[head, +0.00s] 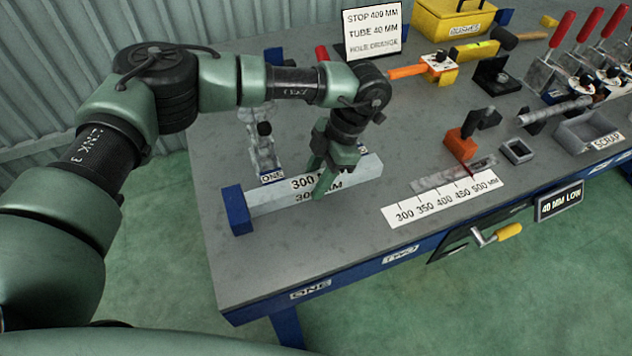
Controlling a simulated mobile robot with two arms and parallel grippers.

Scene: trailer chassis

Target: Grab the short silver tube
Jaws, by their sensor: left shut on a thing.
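A short silver tube (268,201) lies near the left end of the grey workbench, by a blue end block (237,210). White labels reading 300 MM show along it. My left gripper (331,180) points down over the tube's middle and is shut on it, with its green fingers hiding part of the tube. I cannot tell whether the tube is raised off its place. My right gripper is not in view.
A ruler strip (445,203) marked 300 to 500 MM lies right of the tube. A clear fixture (262,150) stands behind the tube. A sign (372,30) and red-handled clamps (562,30) are further back.

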